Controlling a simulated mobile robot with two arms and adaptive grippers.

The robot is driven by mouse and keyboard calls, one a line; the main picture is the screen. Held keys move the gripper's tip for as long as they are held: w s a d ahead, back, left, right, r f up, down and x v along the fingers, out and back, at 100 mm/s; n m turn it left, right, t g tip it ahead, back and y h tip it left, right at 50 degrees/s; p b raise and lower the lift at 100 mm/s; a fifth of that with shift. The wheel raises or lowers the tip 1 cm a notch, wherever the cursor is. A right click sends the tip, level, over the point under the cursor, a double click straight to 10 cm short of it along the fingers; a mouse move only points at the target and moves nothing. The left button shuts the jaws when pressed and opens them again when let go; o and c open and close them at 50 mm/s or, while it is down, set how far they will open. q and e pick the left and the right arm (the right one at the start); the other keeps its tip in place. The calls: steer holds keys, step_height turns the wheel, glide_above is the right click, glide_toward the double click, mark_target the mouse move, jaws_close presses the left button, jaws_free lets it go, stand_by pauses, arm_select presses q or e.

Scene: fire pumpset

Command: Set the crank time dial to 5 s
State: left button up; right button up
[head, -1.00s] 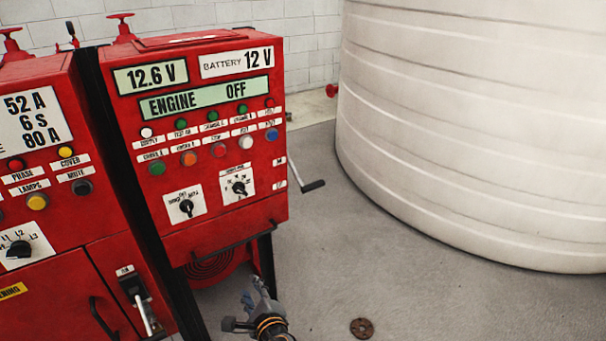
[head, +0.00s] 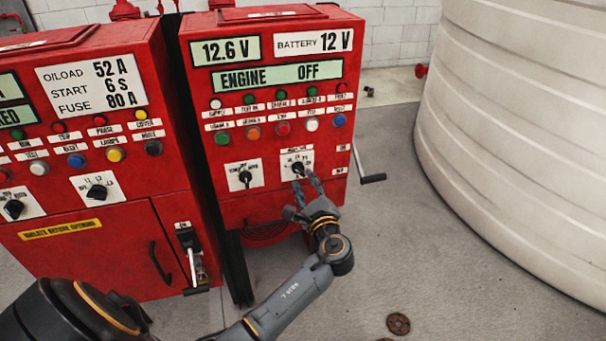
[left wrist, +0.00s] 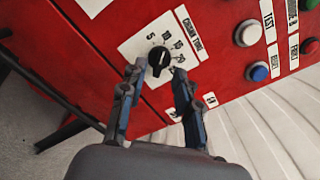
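The crank time dial (left wrist: 159,60) is a black knob on a white plate marked 5, 10, 15 and 20. In the head view the dial (head: 298,168) sits at the lower right of the right red panel's face. In the left wrist view I cannot tell surely which number its pointer faces. My left gripper (head: 307,182) is open just in front of the dial. In the left wrist view the left gripper's fingertips (left wrist: 158,74) are either side of the knob, with no clear contact. My right gripper is not in view.
A similar black selector (head: 244,176) sits left of the dial. Push buttons, such as the blue one (head: 339,120), are above.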

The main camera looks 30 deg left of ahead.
mark_target(299, 170)
arm_select(q)
steer(key=shift+x, duration=1.3)
jaws_close()
